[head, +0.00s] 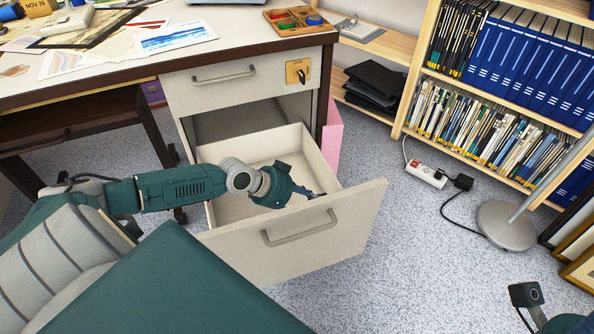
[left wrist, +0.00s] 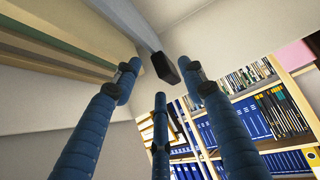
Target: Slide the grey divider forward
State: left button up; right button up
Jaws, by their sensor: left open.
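The open drawer (head: 285,157) is pale, with a front panel (head: 352,222) and a grey handle (head: 298,228). My left gripper (head: 305,192) reaches into it, close behind the front panel. In the left wrist view my left gripper (left wrist: 165,75) has its fingers spread. A grey-blue strip (left wrist: 138,25) with a dark end block (left wrist: 165,68) runs down between the fingertips; it looks like the grey divider's edge, but I cannot be sure. I cannot tell whether the fingers touch it. In the head view the arm hides that part.
Cream, tan and green edges (left wrist: 55,45) lie beside the left finger. The desk (head: 230,52) stands above the drawer. A pink board (head: 332,135) is just right of it. A bookcase (head: 417,75), power strip (head: 426,174) and lamp base (head: 506,226) stand at right.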

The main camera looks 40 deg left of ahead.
pick_arm(q)
jog(key=v, duration=1)
jog(key=shift+r, duration=0.2)
jog(key=shift+s+a, duration=0.1)
jog(key=shift+s, duration=0.05)
